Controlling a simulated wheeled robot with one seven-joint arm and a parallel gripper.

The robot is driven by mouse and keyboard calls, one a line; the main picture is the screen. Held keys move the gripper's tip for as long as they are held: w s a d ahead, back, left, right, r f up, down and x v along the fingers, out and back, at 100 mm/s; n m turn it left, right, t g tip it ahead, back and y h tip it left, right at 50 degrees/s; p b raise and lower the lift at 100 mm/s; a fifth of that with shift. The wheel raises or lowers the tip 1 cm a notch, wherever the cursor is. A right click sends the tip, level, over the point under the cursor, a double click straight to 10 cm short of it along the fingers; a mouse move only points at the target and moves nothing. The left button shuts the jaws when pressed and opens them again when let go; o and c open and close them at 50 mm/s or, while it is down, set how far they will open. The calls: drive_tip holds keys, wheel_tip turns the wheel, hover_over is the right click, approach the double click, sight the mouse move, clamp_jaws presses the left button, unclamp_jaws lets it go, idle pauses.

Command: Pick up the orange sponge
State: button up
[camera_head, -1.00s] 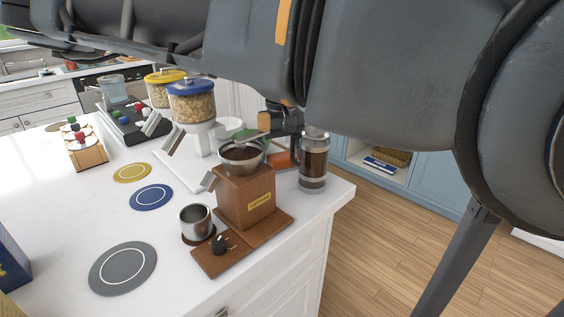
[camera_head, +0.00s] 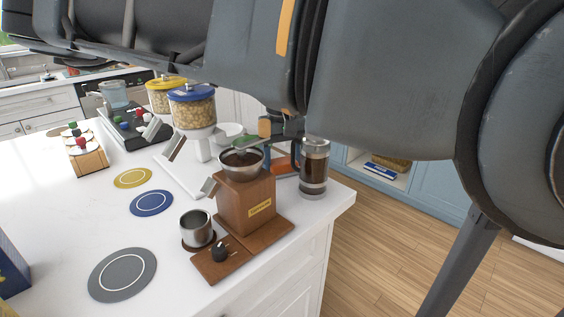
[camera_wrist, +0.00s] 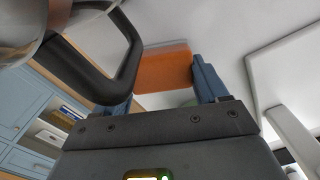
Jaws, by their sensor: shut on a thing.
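The orange sponge (camera_wrist: 165,68) shows between the blue fingers of my gripper (camera_wrist: 168,82) in the wrist view. The gripper is shut on it. The left finger is partly hidden behind the black handle of the French press. In the head view, a small orange part of the sponge (camera_head: 283,166) shows behind the grinder, left of the French press. The rest of it is hidden there, and whether it touches the counter is unclear.
The glass French press (camera_head: 314,168) stands close to my gripper; its black handle (camera_wrist: 125,65) is very near in the wrist view. The wooden grinder (camera_head: 247,205) stands in front. Dispensers with blue (camera_head: 191,92) and yellow lids stand left. The front-left counter holds flat coasters.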

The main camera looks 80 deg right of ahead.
sight(282, 160)
wheel_tip(282, 160, up, 18)
drive_tip(key=shift+p, duration=0.35)
drive_tip(key=o, duration=0.5)
drive_tip(key=shift+f, duration=0.1)
drive_tip(key=c, duration=0.3)
drive_tip(key=shift+s, duration=0.1)
drive_tip(key=shift+c, duration=0.2)
